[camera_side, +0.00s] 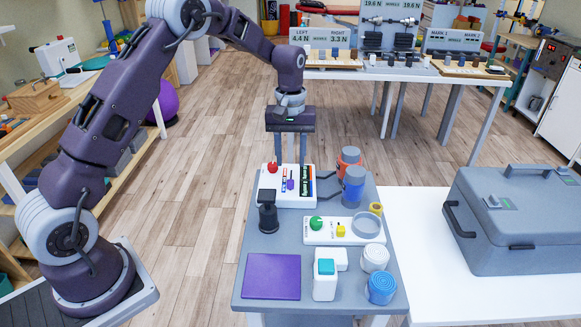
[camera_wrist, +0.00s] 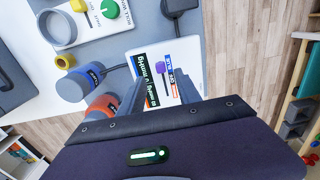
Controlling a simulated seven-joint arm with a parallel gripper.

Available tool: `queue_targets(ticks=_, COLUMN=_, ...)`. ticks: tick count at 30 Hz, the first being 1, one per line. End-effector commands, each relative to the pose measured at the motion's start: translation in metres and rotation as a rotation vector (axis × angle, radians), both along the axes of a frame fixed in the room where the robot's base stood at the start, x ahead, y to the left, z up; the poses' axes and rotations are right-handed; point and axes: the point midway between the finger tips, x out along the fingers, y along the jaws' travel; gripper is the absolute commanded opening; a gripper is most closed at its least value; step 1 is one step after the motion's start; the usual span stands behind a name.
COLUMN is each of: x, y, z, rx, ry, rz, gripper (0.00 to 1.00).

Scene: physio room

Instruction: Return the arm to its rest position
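My arm is purple with white joints and reaches from the left over the small grey table. My gripper (camera_side: 290,158) points straight down, above the back edge of the table. Its two grey fingers are apart with nothing seen between them. In the wrist view my gripper (camera_wrist: 160,88) hangs over a white panel (camera_wrist: 148,58) with a purple slider and printed labels. The same white panel (camera_side: 268,197) in the side view carries a red knob and the purple slider. The gap between fingertips and panel is hard to judge.
Near the gripper stand an orange-grey cylinder (camera_side: 347,160) and a blue-grey cylinder (camera_side: 353,188). A black upright device (camera_side: 268,215), a white panel with a green knob (camera_side: 316,224), a purple pad (camera_side: 272,277) and rolls share the table (camera_side: 240,290). A grey case (camera_side: 515,225) stands right.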

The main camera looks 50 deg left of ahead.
Motion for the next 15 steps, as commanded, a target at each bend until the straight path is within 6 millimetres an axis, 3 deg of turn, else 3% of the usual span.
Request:
queue_targets(ticks=8, x=-0.001, y=-0.001, z=0.004, rx=0.001, ry=-0.004, rz=-0.004, gripper=0.4)
queue_targets(ticks=11, x=-0.013, y=-0.01, z=0.038, rx=0.005, ry=-0.04, rz=-0.052, gripper=0.4)
queue_targets(ticks=14, x=-0.049, y=-0.028, z=0.098, rx=0.018, ry=-0.112, rz=-0.16, gripper=0.4)
queue_targets(ticks=15, x=-0.07, y=-0.037, z=0.122, rx=0.026, ry=-0.145, rz=-0.213, gripper=0.4)
